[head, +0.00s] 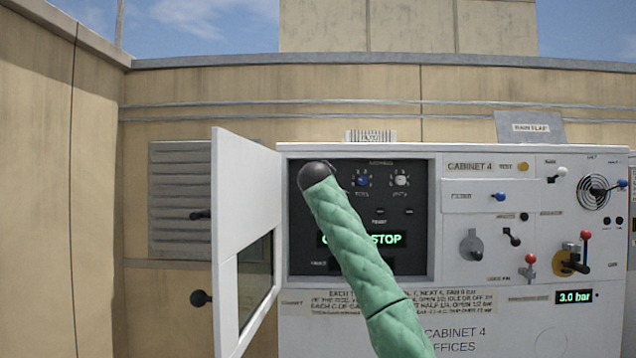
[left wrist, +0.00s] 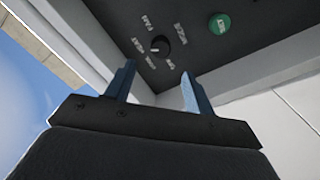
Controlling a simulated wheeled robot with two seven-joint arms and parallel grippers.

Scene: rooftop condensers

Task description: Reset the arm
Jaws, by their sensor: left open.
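A green quilted arm (head: 355,245) with a dark rounded end rises from the bottom across the head view. Its end lies in front of the upper left of the open cabinet's dark panel (head: 418,215), and no gripper fingers show there. In the left wrist view my left gripper (left wrist: 157,80) is open and empty, with two blue-grey fingers apart. Beyond the fingers is a dark panel with a black rotary knob (left wrist: 160,46) and a green button (left wrist: 219,23). The fingers appear clear of both. My right gripper is not in view.
The white cabinet door (head: 245,190) stands open on the left. Right of the recess, the cabinet face carries levers, including a red-ball lever (head: 586,236), knobs and a 3.0 bar display (head: 574,297). A louvred vent (head: 178,190) is behind.

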